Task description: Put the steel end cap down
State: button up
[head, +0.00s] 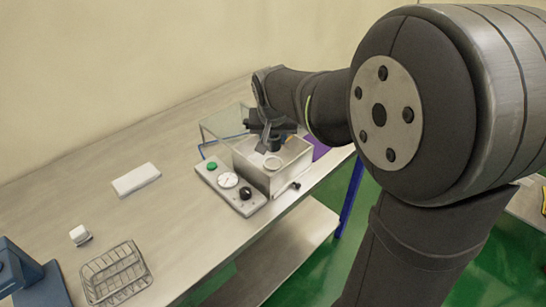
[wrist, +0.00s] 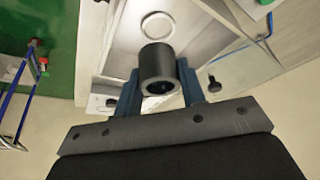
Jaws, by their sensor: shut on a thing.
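My gripper (head: 268,140) hangs over an open pale metal box (head: 268,178) in the head view, pointing down. In the wrist view my gripper (wrist: 158,88) is shut on a dark grey round piece with a hole in its end, which I take to be the steel end cap (wrist: 157,62). One finger is on each side of it. A pale round ring (head: 273,163) shows in the box; it also appears just beyond the cap in the wrist view (wrist: 158,17). Whether the cap touches anything below is unclear.
A clear lid (head: 222,122) stands raised behind the box. A control panel with a gauge (head: 228,180), green button and black knob (head: 246,193) sits beside it. A white block (head: 136,179), white cube (head: 80,234) and wire rack (head: 115,273) are at left. The table between is clear.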

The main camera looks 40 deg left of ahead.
send_over(273, 163)
jog(key=s+d, duration=0.3)
notch_tip(273, 163, down, 8)
jog(key=shift+s+d+f, duration=0.1)
jog(key=shift+f, duration=0.15)
jog(key=w+a, duration=0.1)
jog(key=w+a+f, duration=0.1)
jog(key=shift+w+a+f, duration=0.1)
jog(key=shift+w+a, duration=0.3)
jog(key=shift+f, duration=0.1)
jog(key=shift+s+d+f, duration=0.1)
jog(key=shift+d+f, duration=0.05)
jog(key=shift+f, duration=0.55)
jog(key=o, duration=1.1)
jog(key=shift+o, duration=0.3)
jog(key=v, duration=1.3)
jog(key=shift+w+a+r, duration=0.2)
jog(key=shift+a+r, duration=0.05)
jog(key=shift+r, duration=0.05)
jog(key=shift+f, duration=0.1)
